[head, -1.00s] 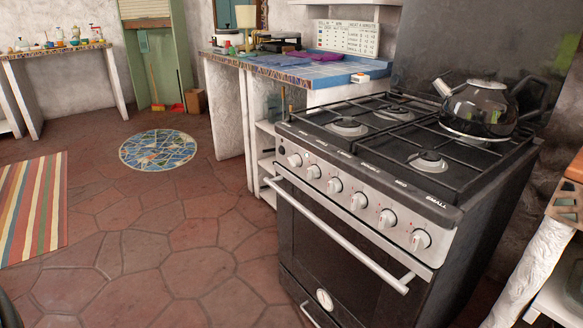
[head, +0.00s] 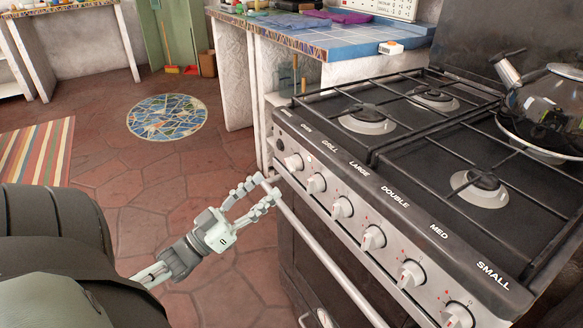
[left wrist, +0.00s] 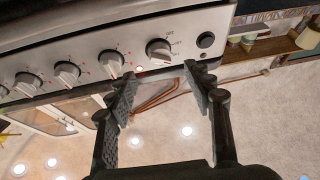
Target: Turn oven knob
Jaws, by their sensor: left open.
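The oven knob (head: 293,162) is the leftmost white knob on the stove's front panel, just below the "OVEN" label. In the left wrist view the oven knob (left wrist: 158,51) is beside a round black button, just beyond my fingertips. My left gripper (head: 263,190) is open and empty, in front of the stove, below and left of the oven knob. In the left wrist view its two dark fingers (left wrist: 160,85) point toward the panel, apart from each other, with the knob between their directions. The fingers overlap the oven door handle's end in the head view; contact cannot be told.
Several other knobs (head: 373,237) line the panel. The door handle (head: 325,260) runs below them. A kettle (head: 550,105) stands on the hob at the right. The floor left of the stove is clear.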

